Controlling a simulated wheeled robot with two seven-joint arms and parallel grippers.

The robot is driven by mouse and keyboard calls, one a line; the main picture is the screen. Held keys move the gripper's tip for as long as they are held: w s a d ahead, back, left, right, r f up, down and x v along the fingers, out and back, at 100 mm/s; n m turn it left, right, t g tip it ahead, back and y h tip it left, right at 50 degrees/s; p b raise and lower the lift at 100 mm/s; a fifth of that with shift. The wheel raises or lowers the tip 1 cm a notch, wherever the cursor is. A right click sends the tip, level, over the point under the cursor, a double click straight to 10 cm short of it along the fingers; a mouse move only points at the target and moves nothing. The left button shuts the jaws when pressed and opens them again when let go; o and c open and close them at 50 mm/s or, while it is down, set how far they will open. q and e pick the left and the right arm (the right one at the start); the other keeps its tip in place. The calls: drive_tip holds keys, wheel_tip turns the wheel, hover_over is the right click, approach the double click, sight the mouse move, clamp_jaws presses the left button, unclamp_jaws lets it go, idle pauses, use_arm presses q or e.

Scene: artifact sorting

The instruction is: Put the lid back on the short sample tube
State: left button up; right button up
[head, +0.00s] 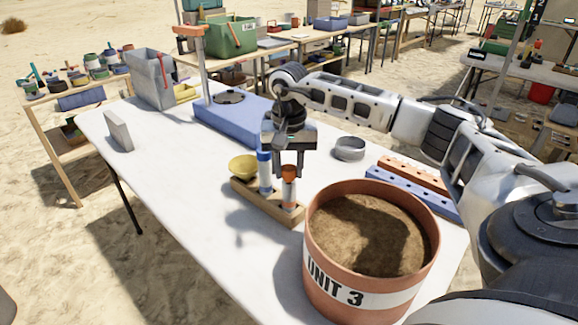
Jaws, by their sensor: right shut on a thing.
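The short sample tube (289,195) stands upright in a wooden rack (245,192) near the middle of the white table. An orange lid (289,172) is at its top; I cannot tell whether it is seated or just above the tube. My right gripper (289,174) points down over it, shut on the orange lid. A taller tube with a blue lid (265,157) stands beside it to the left in the same rack. My left gripper is not in view.
A yellow bowl (242,167) sits at the rack's left end. A large sand-filled UNIT 3 bucket (330,265) stands close in front at right. A grey ring (349,148), a blue scale-like box (232,122) and perforated blocks (415,190) lie around.

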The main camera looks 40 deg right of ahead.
idle(0.4)
drive_tip(key=o, duration=1.5)
drive_tip(key=shift+r, duration=0.1)
drive_tip(key=shift+r+p, duration=2.85)
drive_tip(key=shift+r, duration=0.6)
clamp_jaws()
